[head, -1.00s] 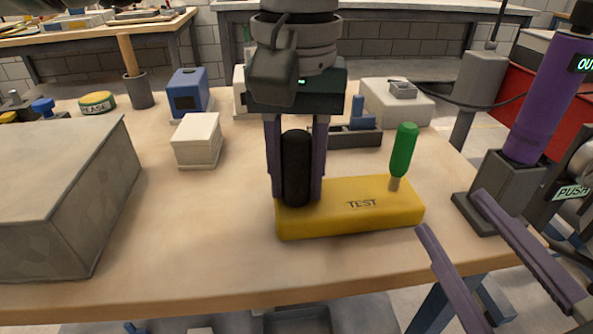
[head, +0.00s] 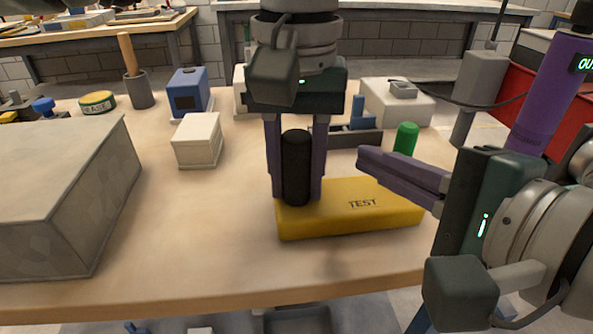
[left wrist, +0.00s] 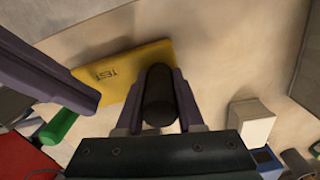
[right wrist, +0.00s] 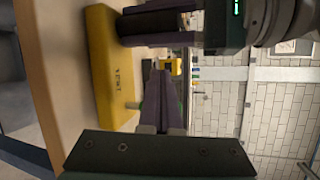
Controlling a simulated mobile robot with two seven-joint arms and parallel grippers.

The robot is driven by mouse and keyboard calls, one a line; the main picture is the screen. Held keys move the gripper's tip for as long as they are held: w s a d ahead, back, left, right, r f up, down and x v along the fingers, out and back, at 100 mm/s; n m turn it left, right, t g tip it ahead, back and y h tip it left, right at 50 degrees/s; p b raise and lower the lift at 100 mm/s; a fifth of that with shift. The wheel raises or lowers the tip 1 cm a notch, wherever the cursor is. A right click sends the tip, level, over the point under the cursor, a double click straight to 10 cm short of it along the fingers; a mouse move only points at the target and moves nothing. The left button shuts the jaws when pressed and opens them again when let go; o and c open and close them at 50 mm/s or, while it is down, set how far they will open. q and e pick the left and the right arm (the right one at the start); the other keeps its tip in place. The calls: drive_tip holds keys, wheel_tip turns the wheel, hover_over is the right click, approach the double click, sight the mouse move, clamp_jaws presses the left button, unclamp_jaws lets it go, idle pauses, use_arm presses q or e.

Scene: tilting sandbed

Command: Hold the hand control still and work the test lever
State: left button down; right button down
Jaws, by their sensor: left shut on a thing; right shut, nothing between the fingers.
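The hand control is a yellow box (head: 350,222) marked TEST, lying on the bench, with an upright black grip (head: 296,165). My left gripper (head: 296,190) is shut on the black grip from above, one finger on each side. It also shows in the left wrist view (left wrist: 160,95). The green test lever (head: 405,138) stands at the box's right end; its lower part is hidden behind my right gripper in the head view. My right gripper (head: 367,165) is shut and empty, its fingers above the box, pointing left, between lever and grip in the picture. I cannot tell whether they touch the lever.
A large grey box (head: 60,190) stands at the left of the bench. A small white box (head: 197,140), a blue box (head: 188,92) and a dark tray (head: 345,137) stand behind the control. A purple column (head: 545,100) stands at the right. The bench front is clear.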

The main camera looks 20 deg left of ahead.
drive_tip(key=n+g, duration=0.1)
drive_tip(key=n, duration=0.1)
drive_tip(key=w+a+r+n+g, duration=0.1)
drive_tip(key=n, duration=0.1)
drive_tip(key=a+r+n+g, duration=0.1)
drive_tip(key=n, duration=0.2)
drive_tip(key=shift+w+a+r, duration=0.1)
drive_tip(key=shift+w+r, duration=0.1)
drive_tip(key=shift+w, duration=0.2)
drive_tip(key=d+r+n+g+h, duration=0.6)
drive_tip(key=r+n, duration=0.3)
drive_tip(key=n, duration=0.6)
drive_tip(key=t+h, duration=0.1)
approach(353, 199)
drive_tip(key=shift+w+d+r, duration=0.4)
drive_tip(key=shift+d+r, duration=0.1)
drive_tip(key=shift+d, duration=0.2)
drive_tip(key=shift+w+d+r, duration=0.45)
drive_tip(key=shift+d+r, duration=0.05)
drive_tip(key=shift+d, duration=0.15)
drive_tip(key=shift+f, duration=2)
